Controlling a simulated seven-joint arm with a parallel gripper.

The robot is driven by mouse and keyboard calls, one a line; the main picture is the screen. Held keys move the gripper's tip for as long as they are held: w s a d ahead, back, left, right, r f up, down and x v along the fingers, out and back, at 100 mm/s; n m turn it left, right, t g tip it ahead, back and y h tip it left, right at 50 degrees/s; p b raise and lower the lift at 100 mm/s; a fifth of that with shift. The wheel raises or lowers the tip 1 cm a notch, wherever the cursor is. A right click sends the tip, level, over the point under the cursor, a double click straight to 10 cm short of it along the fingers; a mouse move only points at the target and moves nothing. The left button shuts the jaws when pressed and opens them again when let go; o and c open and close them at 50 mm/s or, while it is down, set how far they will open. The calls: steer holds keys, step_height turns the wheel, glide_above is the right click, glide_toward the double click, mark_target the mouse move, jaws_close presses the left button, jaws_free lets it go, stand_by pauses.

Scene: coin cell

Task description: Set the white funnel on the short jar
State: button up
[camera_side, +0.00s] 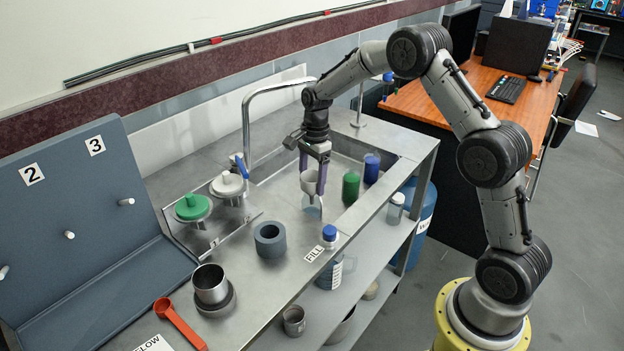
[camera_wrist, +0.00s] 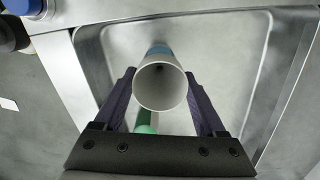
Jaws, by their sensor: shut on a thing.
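My gripper (camera_side: 314,180) is shut on the white funnel (camera_side: 309,184) and holds it wide end up over the sink area. In the wrist view, the funnel (camera_wrist: 160,86) sits between the two purple fingers of my gripper (camera_wrist: 160,88), its round mouth facing the camera. A pale, blue-tinted piece (camera_side: 313,208) shows directly below the funnel; I cannot tell whether they touch. A green jar (camera_side: 351,187) and a blue jar (camera_side: 371,168) stand to the right of the funnel. Which vessel is the short jar is not clear.
A grey ring (camera_side: 270,238), a metal cup (camera_side: 211,284) and a blue-capped bottle (camera_side: 329,234) stand on the counter. A red scoop (camera_side: 178,322) lies at the front. Green-lidded (camera_side: 193,206) and white-lidded (camera_side: 228,184) vessels stand left of the tap (camera_side: 246,125).

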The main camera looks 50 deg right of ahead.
steer(key=o, duration=1.3)
steer(key=shift+f, duration=0.1)
